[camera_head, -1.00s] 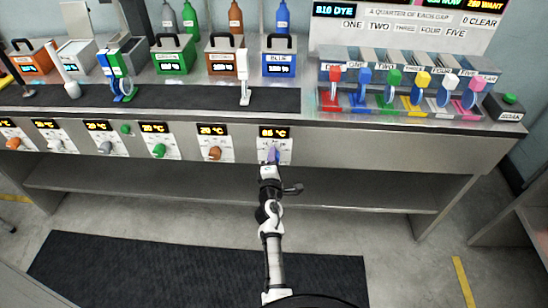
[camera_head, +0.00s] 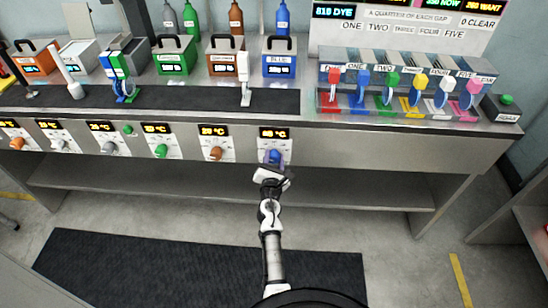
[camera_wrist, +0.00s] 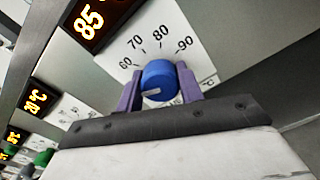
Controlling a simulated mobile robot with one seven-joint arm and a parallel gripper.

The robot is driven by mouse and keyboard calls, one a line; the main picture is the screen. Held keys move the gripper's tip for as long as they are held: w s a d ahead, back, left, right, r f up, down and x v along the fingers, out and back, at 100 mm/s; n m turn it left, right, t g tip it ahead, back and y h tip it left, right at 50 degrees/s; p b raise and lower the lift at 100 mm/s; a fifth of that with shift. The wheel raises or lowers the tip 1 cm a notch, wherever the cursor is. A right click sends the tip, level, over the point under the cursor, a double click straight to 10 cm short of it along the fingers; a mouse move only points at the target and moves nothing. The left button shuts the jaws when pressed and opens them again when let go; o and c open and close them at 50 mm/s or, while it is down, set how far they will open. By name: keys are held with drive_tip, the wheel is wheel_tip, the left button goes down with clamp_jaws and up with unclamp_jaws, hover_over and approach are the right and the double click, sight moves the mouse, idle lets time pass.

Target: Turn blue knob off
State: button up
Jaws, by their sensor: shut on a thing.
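The blue knob (camera_wrist: 158,80) sits on a white dial plate marked 60 to 90 in the wrist view. My gripper (camera_wrist: 160,92) has its two purple fingers on either side of the knob, shut on it. The knob's white pointer line points to the lower left in that view. The orange display (camera_wrist: 92,18) beside it reads about 85. In the head view, my gripper (camera_head: 274,162) is at the rightmost dial on the counter's front panel, below its display (camera_head: 274,133), and the knob shows only partly.
More dials line the panel to the left, including an orange knob (camera_head: 215,153) and a green knob (camera_head: 160,151). The blue box (camera_head: 279,65) stands on the counter above. An open shelf (camera_head: 360,193) runs beneath the panel.

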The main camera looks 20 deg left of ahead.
drive_tip(key=shift+r+n, duration=0.15)
drive_tip(key=shift+n, duration=0.95)
drive_tip(key=o, duration=1)
drive_tip(key=shift+f, duration=0.2)
